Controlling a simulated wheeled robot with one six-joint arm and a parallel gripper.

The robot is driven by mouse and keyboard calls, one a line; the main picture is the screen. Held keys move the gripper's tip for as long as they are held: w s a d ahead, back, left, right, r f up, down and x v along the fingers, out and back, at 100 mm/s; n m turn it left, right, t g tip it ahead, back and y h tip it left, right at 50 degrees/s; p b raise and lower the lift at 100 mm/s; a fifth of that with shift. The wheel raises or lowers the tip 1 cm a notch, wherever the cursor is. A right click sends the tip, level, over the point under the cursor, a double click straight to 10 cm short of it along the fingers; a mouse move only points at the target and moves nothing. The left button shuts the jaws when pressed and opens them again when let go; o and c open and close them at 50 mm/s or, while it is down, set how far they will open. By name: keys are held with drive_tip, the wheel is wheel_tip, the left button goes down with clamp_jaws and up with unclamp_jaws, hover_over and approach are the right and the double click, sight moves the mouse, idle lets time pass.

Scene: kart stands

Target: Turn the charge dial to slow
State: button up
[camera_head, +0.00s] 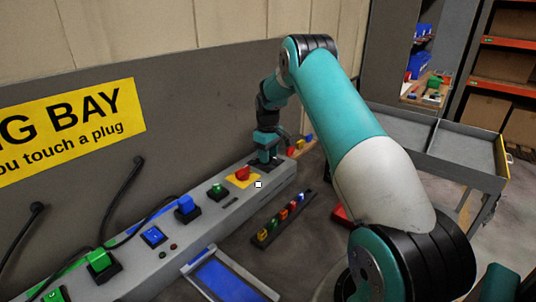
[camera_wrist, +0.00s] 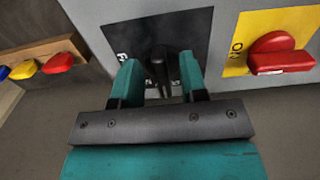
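The charge dial (camera_wrist: 157,66) is a black knob with a raised bar on a dark square plate (camera_wrist: 190,27), seen in the wrist view. White letters on the plate are partly hidden, so I cannot read the settings or tell which one the dial points to. My gripper (camera_wrist: 160,72) is open, with one teal fingertip on each side of the knob. Gaps show between the fingers and the bar. In the head view my gripper (camera_head: 266,147) points down over the dark plate (camera_head: 262,164) at the far end of the grey console; the dial itself is hidden there.
A red rotary switch (camera_wrist: 283,56) on a yellow plate sits close right of the dial. The grey console (camera_head: 225,205) carries green and blue switches and plugs. A strip of coloured pieces (camera_head: 285,218) lies beside it. A grey cart (camera_head: 440,150) stands at right.

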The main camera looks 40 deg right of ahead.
wheel_tip(320, 180, up, 18)
drive_tip(key=b, duration=0.2)
drive_tip(key=shift+f+b, duration=0.25)
drive_tip(key=shift+b, duration=0.05)
idle(0.4)
drive_tip(key=s+a+r+n, duration=0.1)
drive_tip(key=s+a, duration=0.2)
drive_tip(key=a, duration=0.6)
drive_tip(key=s+a+r+n+t+y, duration=0.1)
drive_tip(key=s+a+r, duration=0.15)
drive_tip(key=a, duration=0.55)
drive_tip(key=s+a+r+n, duration=0.1)
drive_tip(key=s+a, duration=0.3)
drive_tip(key=a, duration=0.5)
drive_tip(key=s+a+f+y, duration=0.1)
drive_tip(key=s+a, duration=0.4)
drive_tip(key=s, duration=0.3)
drive_tip(key=s+a+f+n+y, duration=0.1)
drive_tip(key=s+a, duration=0.4)
drive_tip(key=s, duration=0.3)
drive_tip(key=s+a+f+n+g+y, duration=0.1)
drive_tip(key=s+a+f, duration=0.1)
drive_tip(key=s+a, duration=0.3)
drive_tip(key=s, duration=0.3)
drive_tip(key=shift+s, duration=0.3)
drive_tip(key=shift+d+f, duration=0.1)
